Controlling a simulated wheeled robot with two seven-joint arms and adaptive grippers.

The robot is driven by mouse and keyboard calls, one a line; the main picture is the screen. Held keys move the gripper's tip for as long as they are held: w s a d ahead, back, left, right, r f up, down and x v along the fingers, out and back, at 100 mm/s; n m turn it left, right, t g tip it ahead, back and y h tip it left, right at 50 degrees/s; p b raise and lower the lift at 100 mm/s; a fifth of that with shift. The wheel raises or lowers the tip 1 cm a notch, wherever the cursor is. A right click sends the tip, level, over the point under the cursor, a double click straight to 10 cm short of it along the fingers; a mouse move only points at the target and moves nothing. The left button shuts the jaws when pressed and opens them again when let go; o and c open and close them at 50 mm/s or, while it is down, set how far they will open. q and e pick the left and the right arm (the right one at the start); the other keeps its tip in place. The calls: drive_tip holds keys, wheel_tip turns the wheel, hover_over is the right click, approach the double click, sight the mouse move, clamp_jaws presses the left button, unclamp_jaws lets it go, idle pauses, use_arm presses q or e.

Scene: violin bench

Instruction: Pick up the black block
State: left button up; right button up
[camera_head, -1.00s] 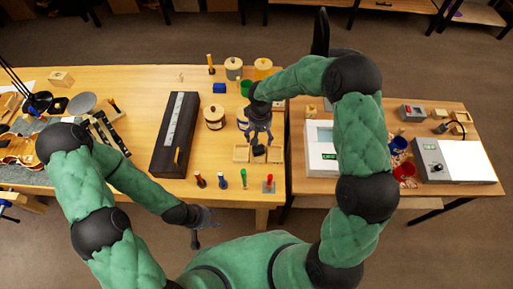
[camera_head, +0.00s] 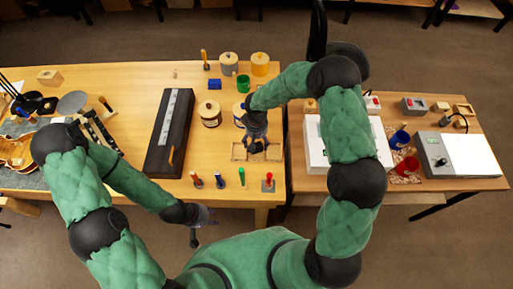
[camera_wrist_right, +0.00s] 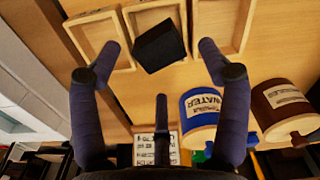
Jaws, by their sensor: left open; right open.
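The black block (camera_wrist_right: 160,47) lies in the middle one of three shallow wooden trays (camera_wrist_right: 130,20) in the right wrist view. My right gripper (camera_wrist_right: 158,72) is open, with its fingers spread to either side of the block and apart from it. In the head view my right gripper (camera_head: 256,146) is over the trays (camera_head: 238,153) and largely covers the block. My left gripper (camera_head: 203,220) is open and empty, off the front edge of the workbench.
A jar labelled WATER (camera_wrist_right: 201,112) and a brown jar (camera_wrist_right: 282,108) stand close to my right gripper. Several upright tools, including a green one (camera_head: 242,178), stand in front of the trays. A long black case (camera_head: 168,135) lies to the left. A second table (camera_head: 440,197) is at right.

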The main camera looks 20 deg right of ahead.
sight(257, 145)
wheel_tip(257, 145, down, 4)
drive_tip(key=shift+s+f, duration=0.1)
drive_tip(key=c, duration=1.5)
drive_tip(key=shift+r, duration=0.6)
wheel_tip(257, 145, up, 3)
drive_tip(key=shift+s+f, duration=0.15)
drive_tip(key=shift+f, duration=0.05)
drive_tip(key=s+a+r, duration=0.2)
drive_tip(key=s+r, duration=0.7)
drive_tip(key=s, duration=0.4)
drive_tip(key=w+d+f+m+b, duration=0.1)
drive_tip(key=w+d+f+b, duration=0.4)
drive_tip(key=w+f+b, duration=0.1)
drive_tip(key=shift+w+d+b, duration=0.15)
drive_tip(key=shift+w+b, duration=0.4)
drive_tip(key=shift+w, duration=0.3)
